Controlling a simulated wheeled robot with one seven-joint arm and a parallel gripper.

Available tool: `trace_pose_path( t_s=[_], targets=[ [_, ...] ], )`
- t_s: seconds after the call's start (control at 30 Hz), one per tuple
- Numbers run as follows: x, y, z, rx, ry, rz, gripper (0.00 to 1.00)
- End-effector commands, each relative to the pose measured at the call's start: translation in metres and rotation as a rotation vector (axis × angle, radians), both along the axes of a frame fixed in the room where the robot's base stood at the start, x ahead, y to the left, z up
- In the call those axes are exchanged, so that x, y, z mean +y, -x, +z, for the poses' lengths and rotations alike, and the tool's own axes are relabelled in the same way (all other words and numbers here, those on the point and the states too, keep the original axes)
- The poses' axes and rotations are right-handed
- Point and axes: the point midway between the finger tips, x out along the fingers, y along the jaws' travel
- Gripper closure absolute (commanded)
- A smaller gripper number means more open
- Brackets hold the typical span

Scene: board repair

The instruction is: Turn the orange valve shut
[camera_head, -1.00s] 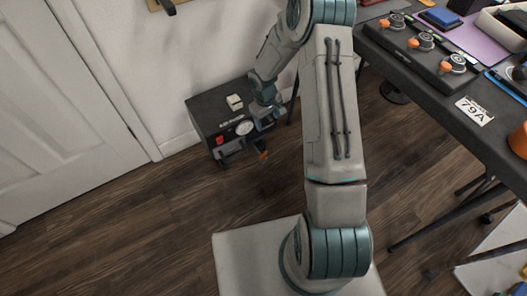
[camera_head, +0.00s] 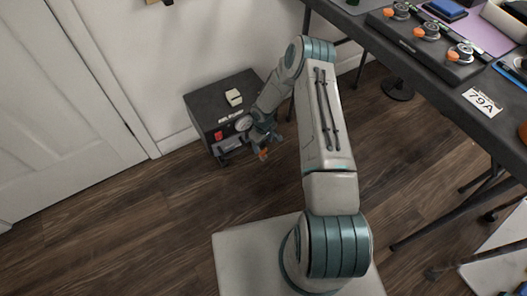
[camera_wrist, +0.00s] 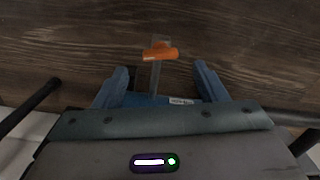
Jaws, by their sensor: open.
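The orange valve handle (camera_head: 264,154) is at the front right of a dark box (camera_head: 205,108) on the floor by the wall. In the wrist view the orange handle (camera_wrist: 160,54) sits crosswise on a grey stem. It lies just beyond my fingertips, roughly centred between them. My gripper (camera_wrist: 160,72) is open, with one blue finger on each side of the stem. No contact with the handle shows. In the head view my gripper (camera_head: 265,141) is beside the box front, close to the valve, and partly hidden by my wrist.
The box has a round gauge (camera_head: 243,123), a red switch (camera_head: 218,135) and a pale block (camera_head: 234,97) on top. A dark table (camera_head: 440,88) at right holds a panel with orange knobs (camera_head: 427,31). Wood floor in front of the box is clear.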

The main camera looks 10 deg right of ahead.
Motion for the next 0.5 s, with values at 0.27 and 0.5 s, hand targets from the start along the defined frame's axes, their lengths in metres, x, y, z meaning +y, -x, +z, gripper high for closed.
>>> trace_pose_path(
  t_s=[0.27, 0.5],
  targets=[
    [0.000, 0.000, -0.043, 0.000, 0.000, -0.001, 0.35],
    [0.000, 0.000, -0.048, 0.000, 0.000, 0.000, 0.35]
  ],
)
